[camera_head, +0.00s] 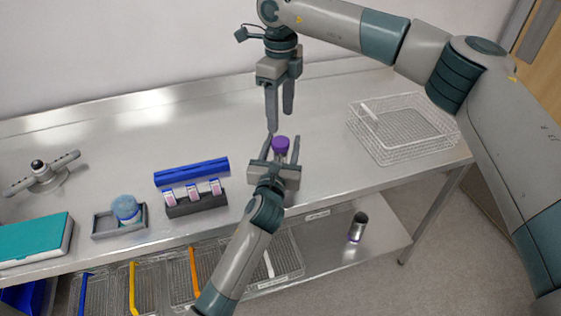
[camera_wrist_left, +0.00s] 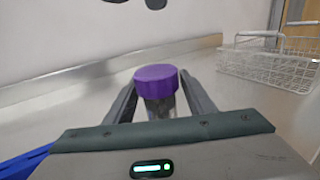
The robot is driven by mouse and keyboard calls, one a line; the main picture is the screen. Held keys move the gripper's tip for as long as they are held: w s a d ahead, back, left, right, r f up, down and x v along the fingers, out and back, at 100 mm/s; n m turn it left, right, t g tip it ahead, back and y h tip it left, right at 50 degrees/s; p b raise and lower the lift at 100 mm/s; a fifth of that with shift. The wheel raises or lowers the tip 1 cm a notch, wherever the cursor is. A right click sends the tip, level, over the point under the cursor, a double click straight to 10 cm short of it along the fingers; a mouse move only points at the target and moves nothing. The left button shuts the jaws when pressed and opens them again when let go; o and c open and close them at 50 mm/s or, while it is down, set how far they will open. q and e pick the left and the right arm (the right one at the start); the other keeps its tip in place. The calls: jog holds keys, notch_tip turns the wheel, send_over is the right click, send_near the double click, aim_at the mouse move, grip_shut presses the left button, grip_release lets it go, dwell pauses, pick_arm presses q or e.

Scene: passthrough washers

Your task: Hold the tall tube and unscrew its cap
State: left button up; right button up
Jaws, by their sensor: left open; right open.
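The tall tube has a ribbed purple cap (camera_head: 281,143) and stands upright on the steel bench. Its clear body (camera_wrist_left: 160,108) shows under the purple cap (camera_wrist_left: 156,80) in the left wrist view. My left gripper (camera_head: 282,148) is open, with one finger on each side of the tube; a gap shows between the fingers and the tube in the left wrist view (camera_wrist_left: 160,92). The tube's lower part is hidden behind this gripper. My right gripper (camera_head: 280,122) points down just above the cap, open and empty, with its fingertips apart.
A wire basket (camera_head: 392,140) stands on the right of the bench (camera_head: 330,185). To the left are a rack (camera_head: 196,206) of small vials, a blue bar (camera_head: 192,172), a blue-topped jar (camera_head: 126,207) in a tray and a teal box (camera_head: 35,238). Wire baskets and a dark cylinder (camera_head: 358,226) sit on the lower shelf.

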pick_arm(q)
jog(key=shift+w, duration=0.35)
grip_shut()
